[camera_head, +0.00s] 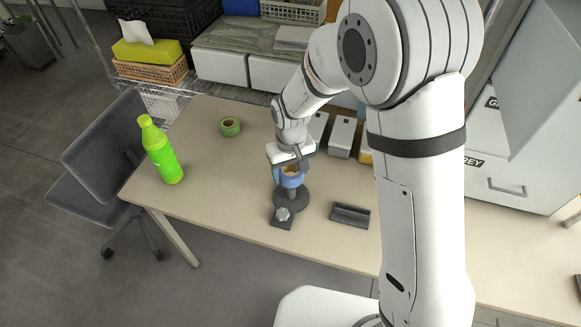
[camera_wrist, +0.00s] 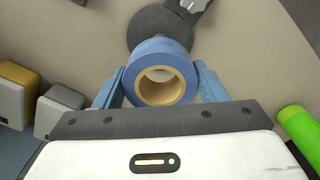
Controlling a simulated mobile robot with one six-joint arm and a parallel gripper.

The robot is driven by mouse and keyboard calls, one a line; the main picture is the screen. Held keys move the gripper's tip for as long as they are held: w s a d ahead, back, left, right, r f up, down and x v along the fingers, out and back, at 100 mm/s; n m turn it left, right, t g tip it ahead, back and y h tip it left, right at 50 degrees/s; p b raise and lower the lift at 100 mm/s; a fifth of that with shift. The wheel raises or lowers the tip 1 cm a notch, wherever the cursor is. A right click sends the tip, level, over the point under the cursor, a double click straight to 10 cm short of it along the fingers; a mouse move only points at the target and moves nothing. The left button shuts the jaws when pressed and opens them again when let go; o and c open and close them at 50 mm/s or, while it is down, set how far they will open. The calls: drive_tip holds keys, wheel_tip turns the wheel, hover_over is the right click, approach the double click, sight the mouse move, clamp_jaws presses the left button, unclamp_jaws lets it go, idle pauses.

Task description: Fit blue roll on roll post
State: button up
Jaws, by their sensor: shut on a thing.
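My gripper (camera_head: 290,170) is shut on the blue roll (camera_head: 291,181), a blue tape ring with a tan core. In the wrist view the blue roll (camera_wrist: 160,50) sits between the two blue fingers, its core hole facing the camera. The dark grey stand with a round base (camera_head: 291,197) is right below the roll in the head view. Its round base (camera_wrist: 150,20) also shows behind the roll in the wrist view. The post itself is hidden, and I cannot tell whether the roll is around it or above it.
A green bottle (camera_head: 161,152) stands near the left edge. A dark tray (camera_head: 350,215) lies right of the stand. Grey boxes (camera_head: 342,137) stand behind my gripper.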

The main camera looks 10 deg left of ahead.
drive_tip(key=shift+f+b, duration=2.6)
drive_tip(key=shift+f, duration=1.45)
drive_tip(key=shift+f, duration=0.2)
drive_tip(key=o, duration=1.1)
wheel_tip(320, 180, up, 8)
drive_tip(key=shift+f, duration=0.1)
